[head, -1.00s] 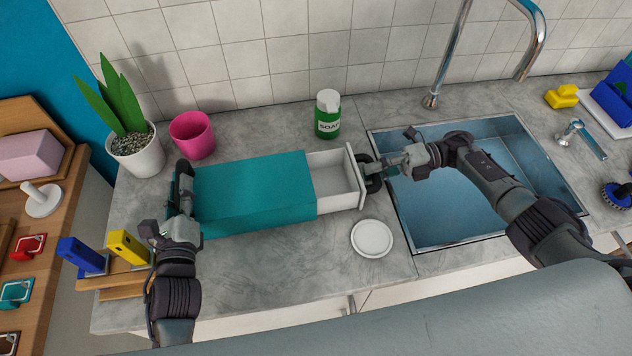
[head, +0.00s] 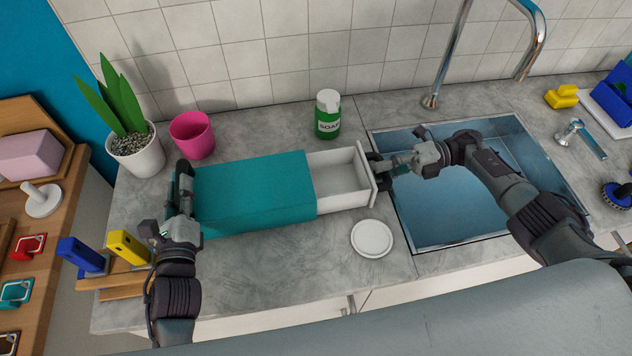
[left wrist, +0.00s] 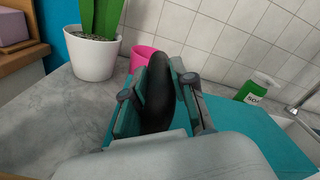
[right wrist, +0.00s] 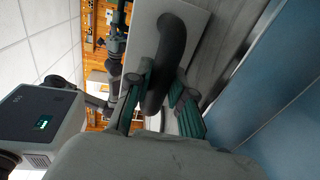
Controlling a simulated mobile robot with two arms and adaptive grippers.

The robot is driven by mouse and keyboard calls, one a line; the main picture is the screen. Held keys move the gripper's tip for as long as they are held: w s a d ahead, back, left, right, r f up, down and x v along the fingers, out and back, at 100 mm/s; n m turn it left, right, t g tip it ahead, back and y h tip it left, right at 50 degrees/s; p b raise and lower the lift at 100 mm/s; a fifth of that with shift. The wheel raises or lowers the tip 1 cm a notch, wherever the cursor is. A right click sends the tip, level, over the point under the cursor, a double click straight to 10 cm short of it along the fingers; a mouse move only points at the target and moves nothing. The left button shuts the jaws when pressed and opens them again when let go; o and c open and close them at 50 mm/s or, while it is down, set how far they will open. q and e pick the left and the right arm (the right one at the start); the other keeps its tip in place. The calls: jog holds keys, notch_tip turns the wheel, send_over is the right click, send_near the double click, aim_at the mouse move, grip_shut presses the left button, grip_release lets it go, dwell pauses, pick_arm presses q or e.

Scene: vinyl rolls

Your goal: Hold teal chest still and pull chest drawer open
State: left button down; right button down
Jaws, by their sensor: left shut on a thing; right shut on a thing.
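The teal chest (head: 255,185) lies on the grey counter with its white drawer (head: 338,179) pulled well out of its right end. The drawer looks empty. My left gripper (head: 184,178) is at the chest's left end, shut on a black handle (left wrist: 158,95) there. My right gripper (head: 380,170) is at the drawer's front panel, shut on the black drawer handle (right wrist: 170,60). The teal chest top also shows in the left wrist view (left wrist: 235,125).
The sink (head: 450,205) lies under my right forearm. A green soap bottle (head: 328,115) and pink cup (head: 192,135) stand behind the chest, with a potted plant (head: 136,150) at the left. A white round dish (head: 371,238) lies in front of the drawer.

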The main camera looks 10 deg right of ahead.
pick_arm(q)
jog(key=shift+f, duration=0.4)
pick_arm(e)
jog(key=shift+d, duration=0.7)
jog(key=c, duration=1)
grip_release()
jog(key=shift+c, duration=0.2)
pick_arm(q)
jog(key=shift+s, duration=0.1)
pick_arm(e)
jog(key=shift+d, duration=2.45)
pick_arm(q)
jog(key=shift+r, duration=0.3)
pick_arm(e)
jog(key=shift+w+r, duration=0.1)
jog(key=shift+r, duration=0.1)
pick_arm(q)
jog(key=c, duration=0.9)
grip_release()
jog(key=shift+r, duration=0.1)
